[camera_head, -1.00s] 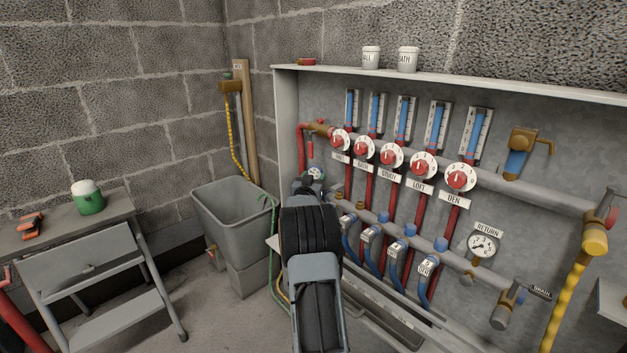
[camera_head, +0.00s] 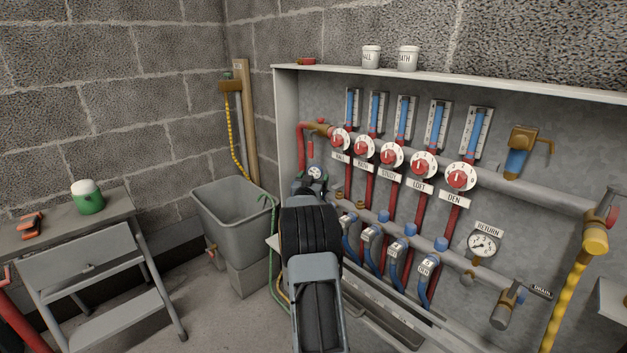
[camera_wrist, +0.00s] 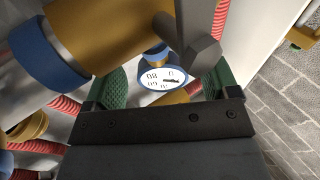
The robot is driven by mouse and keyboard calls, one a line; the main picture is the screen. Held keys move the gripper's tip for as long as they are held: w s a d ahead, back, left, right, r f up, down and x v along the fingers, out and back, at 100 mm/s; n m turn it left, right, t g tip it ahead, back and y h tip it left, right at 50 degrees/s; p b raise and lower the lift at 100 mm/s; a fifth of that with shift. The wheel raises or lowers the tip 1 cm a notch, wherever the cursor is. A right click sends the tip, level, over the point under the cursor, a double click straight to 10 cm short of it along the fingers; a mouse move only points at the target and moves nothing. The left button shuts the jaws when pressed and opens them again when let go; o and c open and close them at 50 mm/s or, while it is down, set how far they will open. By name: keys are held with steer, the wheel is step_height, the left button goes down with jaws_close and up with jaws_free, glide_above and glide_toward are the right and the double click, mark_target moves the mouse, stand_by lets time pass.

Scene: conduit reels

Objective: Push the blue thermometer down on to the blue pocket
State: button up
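The blue thermometer (camera_wrist: 157,78) has a round white dial with a blue rim, and shows between my fingers in the wrist view. In the head view its small dial (camera_head: 316,172) shows just beyond my gripper (camera_wrist: 167,85), at the left end of the manifold. A green finger pad stands on either side of the dial, with brass below it. I cannot tell whether the pads touch it. A small blue part (camera_wrist: 155,53) lies right behind the dial; I cannot tell whether it is the blue pocket. The thermometer's lower end is hidden.
A large brass fitting with a blue collar (camera_wrist: 47,58) and a grey valve handle (camera_wrist: 200,45) crowd close around the dial. Red dials (camera_head: 392,155) and pipes run to the right. A grey tank (camera_head: 235,205) stands left, and a step stool (camera_head: 90,260) farther left.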

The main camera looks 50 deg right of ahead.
steer(key=shift+o, duration=0.3)
steer(key=shift+r, duration=0.1)
step_height(320, 180, up, 2)
steer(key=p, duration=0.2)
steer(key=shift+r+p, duration=0.2)
steer(key=shift+p, duration=0.2)
steer(key=shift+w+a+r+p, duration=0.1)
steer(key=shift+a+r+p, duration=0.1)
steer(key=shift+p, duration=0.2)
steer(key=a, duration=0.9)
steer(key=w+a+f+n+t+y+p, duration=0.1)
steer(key=w+a+f+n+y, duration=0.1)
steer(key=a+f+y, duration=0.15)
steer(key=w+a+f+n+y+p, duration=0.1)
steer(key=w+a+f+n+y, duration=0.15)
steer(key=f+y, duration=0.2)
steer(key=s+a+n+y+p, duration=0.1)
steer(key=s+a+y+p, duration=0.1)
steer(key=a+p, duration=0.4)
steer(key=s+a+f+n+g+y+p, duration=0.1)
steer(key=s+a+n+y+p, duration=0.1)
steer(key=a+p, duration=0.4)
steer(key=a+y, duration=0.1)
steer(key=a, duration=0.3)
steer(key=shift+a+f+p, duration=0.25)
steer(key=shift+p, duration=0.1)
